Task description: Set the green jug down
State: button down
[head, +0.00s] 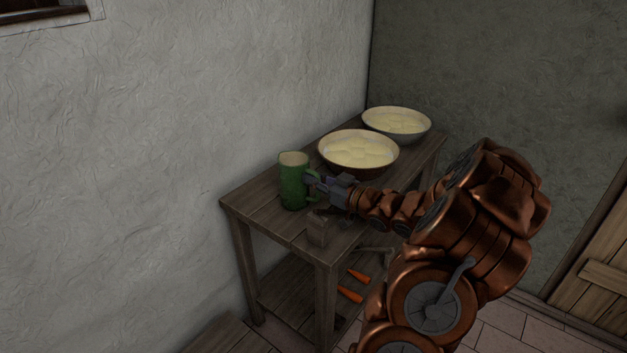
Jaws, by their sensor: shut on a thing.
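The green jug (293,184) is upright over the left part of the wooden table (255,204), with its handle toward the right. My gripper (315,184) is at the jug's handle side and shut on it, reaching in from the right. From this view I cannot tell whether the jug's base touches the tabletop or is slightly above it. The fingertips are partly hidden against the handle.
Two wide bowls with pale yellow contents, a nearer one (358,151) and a farther one (397,124), stand behind the jug. Orange carrots (350,294) lie on the lower shelf. Walls bound the back.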

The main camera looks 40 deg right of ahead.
jog(key=shift+f, duration=0.1)
jog(key=c, duration=1.2)
grip_release()
jog(key=shift+r, duration=0.25)
jog(key=shift+s+d+f, duration=0.15)
jog(key=shift+s+d, duration=0.05)
jog(key=shift+s, duration=0.45)
jog(key=v, duration=1)
jog(key=shift+s, duration=0.35)
